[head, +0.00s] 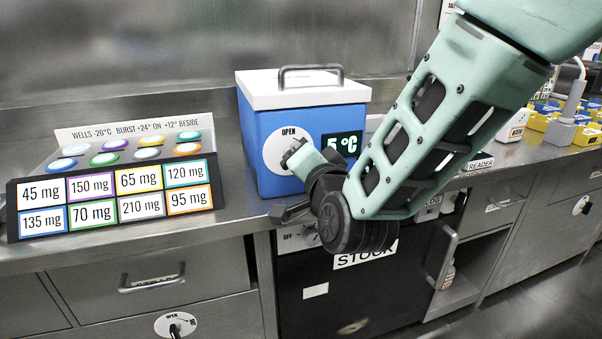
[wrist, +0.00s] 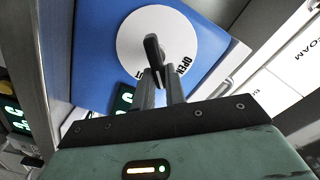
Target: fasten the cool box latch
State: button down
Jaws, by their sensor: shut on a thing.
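The cool box (head: 262,125) is blue with a white lid (head: 300,93) and stands on the steel counter. Its latch is a round white dial (head: 274,152) marked OPEN on the front, with a dark turning handle. In the wrist view the dial (wrist: 132,48) fills the upper middle, and the handle (wrist: 152,48) stands out from it. My gripper (wrist: 160,76) is shut on the lower end of the handle. In the head view my gripper (head: 294,156) covers part of the dial and most of the handle. The second marking on the dial is hidden.
A green display (head: 342,145) on the box front reads 5 °C, right beside my gripper. A rack of labelled wells (head: 118,185) stands on the counter to the left. A black STOCK cabinet (head: 350,290) with its own knob is below. Bare counter (head: 225,150) lies left of the box.

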jog(key=m+b, duration=0.2)
jog(key=b, duration=0.1)
jog(key=f+m+b, duration=0.1)
jog(key=m+b, duration=0.4)
jog(key=b, duration=0.1)
jog(key=shift+d+f+m, duration=0.25)
jog(key=shift+m, duration=0.15)
jog(key=shift+b, duration=0.3)
jog(key=c, duration=1.4)
grip_release()
jog(key=shift+c, duration=0.2)
jog(key=shift+r, duration=0.1)
jog(key=b+v, duration=0.4)
jog(key=v, duration=1.3)
